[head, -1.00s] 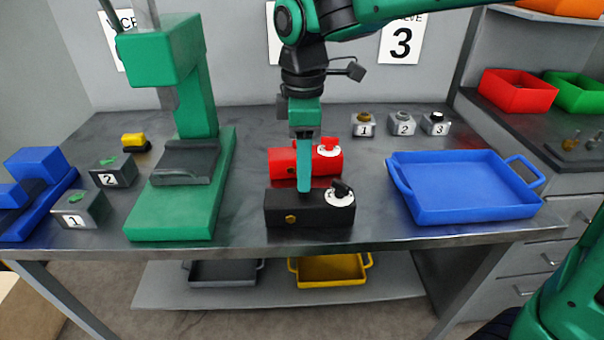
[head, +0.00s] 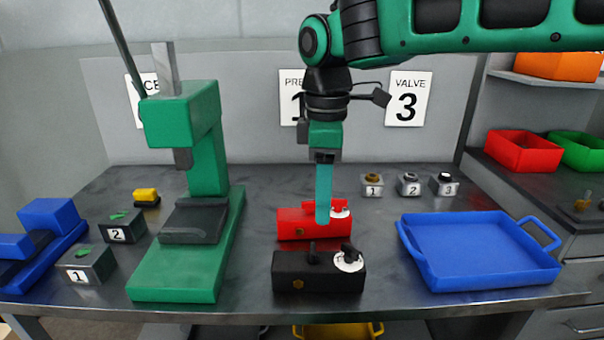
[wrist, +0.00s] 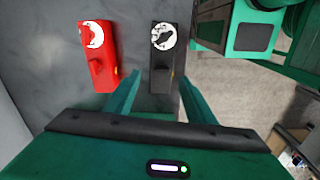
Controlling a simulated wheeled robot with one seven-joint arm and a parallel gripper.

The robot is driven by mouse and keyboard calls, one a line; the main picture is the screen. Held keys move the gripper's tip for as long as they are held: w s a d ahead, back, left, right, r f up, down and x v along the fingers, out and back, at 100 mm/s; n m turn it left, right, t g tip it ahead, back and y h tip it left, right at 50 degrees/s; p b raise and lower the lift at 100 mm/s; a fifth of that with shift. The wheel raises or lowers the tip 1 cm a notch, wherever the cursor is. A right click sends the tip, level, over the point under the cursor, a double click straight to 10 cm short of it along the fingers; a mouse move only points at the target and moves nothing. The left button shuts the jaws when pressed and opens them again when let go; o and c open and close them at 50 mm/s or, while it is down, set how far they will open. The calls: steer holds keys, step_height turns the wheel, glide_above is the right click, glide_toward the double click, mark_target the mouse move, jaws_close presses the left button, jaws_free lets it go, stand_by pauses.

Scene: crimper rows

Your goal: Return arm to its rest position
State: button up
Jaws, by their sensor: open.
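My gripper (head: 323,190) hangs from my arm, pointing down above the middle of the table, in front of the red block in the head view. In the wrist view my gripper (wrist: 158,92) has its two teal fingers spread apart with nothing between them. The red block (head: 290,224) with a white round dial stands on the table. The black block (head: 300,280) with a white dial and a black knob stands nearer the front edge. Both blocks also show beyond the fingers in the wrist view, red (wrist: 98,65) and black (wrist: 162,75).
A green press (head: 185,260) stands left of the blocks. Red (head: 522,150) and green bins sit on the side counter.

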steer(key=s+d+f+m, duration=0.3)
steer(key=d+m, duration=0.3)
steer(key=d, duration=0.6)
steer(key=s+d+f+m, duration=0.3)
steer(key=d+m, duration=0.3)
steer(key=d, duration=0.6)
steer(key=s+d+f+m, duration=0.8)
steer(key=s+d+m, duration=0.2)
steer(key=s, duration=0.4)
steer(key=shift+f+m, duration=0.2)
steer(key=shift+m, duration=0.2)
steer(key=shift+w+d, duration=0.1)
steer(key=shift+w+f, duration=0.2)
steer(key=shift+w, duration=0.4)
